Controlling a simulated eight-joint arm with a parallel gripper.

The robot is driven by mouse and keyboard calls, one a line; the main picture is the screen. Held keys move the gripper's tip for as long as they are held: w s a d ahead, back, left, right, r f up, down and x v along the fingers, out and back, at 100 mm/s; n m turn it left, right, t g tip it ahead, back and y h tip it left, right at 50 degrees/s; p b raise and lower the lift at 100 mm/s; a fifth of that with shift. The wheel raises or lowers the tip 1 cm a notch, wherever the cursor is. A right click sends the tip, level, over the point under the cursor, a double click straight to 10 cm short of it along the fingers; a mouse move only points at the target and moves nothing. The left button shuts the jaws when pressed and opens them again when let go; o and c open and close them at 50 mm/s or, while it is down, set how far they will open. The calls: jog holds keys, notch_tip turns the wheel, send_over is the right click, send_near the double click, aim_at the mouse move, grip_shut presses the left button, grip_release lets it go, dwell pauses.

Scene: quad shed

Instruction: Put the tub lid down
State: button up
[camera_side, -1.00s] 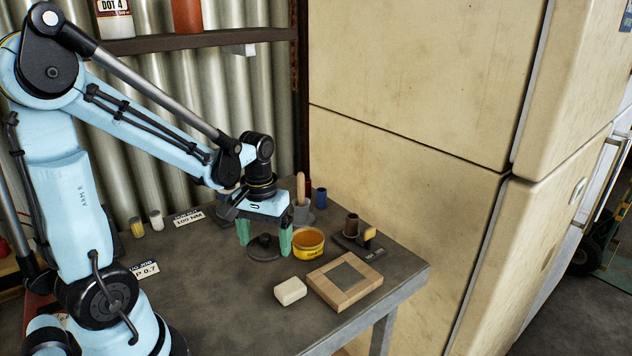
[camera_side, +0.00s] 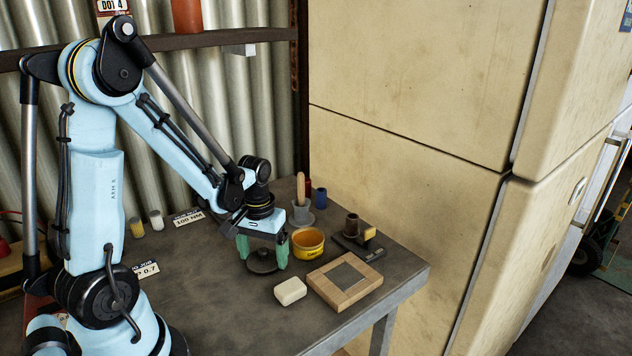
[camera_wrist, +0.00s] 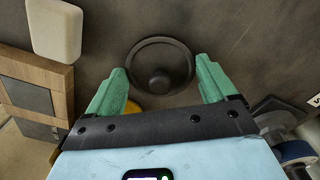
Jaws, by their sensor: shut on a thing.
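The tub lid (camera_side: 263,261) is a dark round disc with a raised knob in its middle. My gripper (camera_side: 263,256) points down with its green fingers shut on the lid's rim from both sides. In the wrist view the lid (camera_wrist: 160,55) lies between the two fingertips (camera_wrist: 161,80). The lid is level and at or very near the table top; I cannot tell whether it touches. The yellow tub (camera_side: 307,250) stands open just right of the gripper, with orange-brown contents showing. In the wrist view the tub is mostly hidden behind my gripper.
A pale block (camera_side: 290,291) and a wooden frame with a grey centre (camera_side: 344,282) lie in front of the tub. A grey cup with a wooden handle (camera_side: 301,213) and a dark holder (camera_side: 357,242) stand behind. The table (camera_side: 215,290) is clear at front left.

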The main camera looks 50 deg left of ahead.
aim_at(264, 251)
jog(key=o, duration=0.8)
jog(key=shift+f, duration=0.1)
notch_tip(264, 251, up, 12)
jog(key=d+m+t, duration=0.2)
jog(key=d, duration=0.2)
jog(key=d+r+m+t, duration=0.1)
jog(key=d+m+t, duration=0.1)
jog(key=d, duration=0.2)
jog(key=d+m+t, duration=0.2)
jog(key=d+t, duration=0.1)
jog(key=d, duration=0.1)
jog(key=shift+w+d+r+m, duration=0.1)
jog(key=shift+d+r+m, duration=0.1)
jog(key=shift+r+m, duration=0.2)
